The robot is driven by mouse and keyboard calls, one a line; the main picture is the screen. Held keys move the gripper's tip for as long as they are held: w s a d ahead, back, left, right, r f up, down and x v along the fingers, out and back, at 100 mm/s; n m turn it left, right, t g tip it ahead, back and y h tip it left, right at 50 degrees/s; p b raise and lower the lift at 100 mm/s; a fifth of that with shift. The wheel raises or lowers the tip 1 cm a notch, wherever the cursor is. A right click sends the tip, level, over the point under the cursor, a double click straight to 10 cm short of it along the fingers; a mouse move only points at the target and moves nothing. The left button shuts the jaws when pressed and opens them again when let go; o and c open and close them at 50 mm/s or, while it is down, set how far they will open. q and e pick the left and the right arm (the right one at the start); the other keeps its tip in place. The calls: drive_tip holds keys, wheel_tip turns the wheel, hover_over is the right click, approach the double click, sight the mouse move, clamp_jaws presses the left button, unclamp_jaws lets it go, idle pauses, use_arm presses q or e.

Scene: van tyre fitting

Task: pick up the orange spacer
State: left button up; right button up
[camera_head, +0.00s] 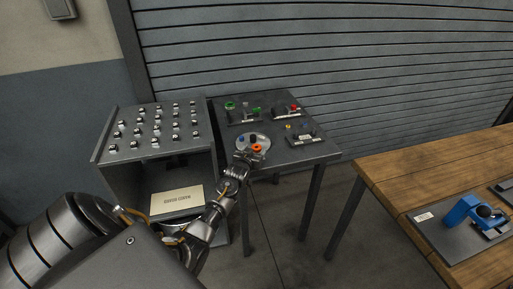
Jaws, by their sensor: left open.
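The orange spacer (257,148) is a small ring-like piece at the front of a round pale dish (265,140) on the dark table (318,152). Small black and blue pieces sit beside it in the dish. My left gripper (249,158) is at the dish's front edge, just below the spacer in the picture. Its jaws are open. They are small here, and I cannot tell whether they touch the spacer. My right gripper is not in view.
Small trays with green, red, yellow and blue pieces stand behind and right of the dish. A grey cabinet (103,150) with rows of small knobs stands left. A wooden bench (400,180) with a blue tool (460,211) stands right. A shutter (330,50) closes the back.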

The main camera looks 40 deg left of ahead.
use_arm(q)
drive_tip(key=shift+w+a+f, duration=0.15)
drive_tip(key=shift+w+a, duration=0.05)
drive_tip(key=shift+w, duration=0.35)
drive_tip(key=shift+c, duration=0.4)
drive_tip(key=c, duration=1)
drive_tip(key=shift+r, duration=0.35)
wheel_tip(320, 180, up, 2)
drive_tip(key=shift+r+b, duration=0.1)
drive_tip(key=shift+b, duration=0.6)
drive_tip(key=s+d+r+b, duration=0.1)
drive_tip(key=s+d+r, duration=0.1)
drive_tip(key=s+r, duration=0.8)
drive_tip(key=s, duration=0.4)
drive_tip(key=shift+d, duration=0.15)
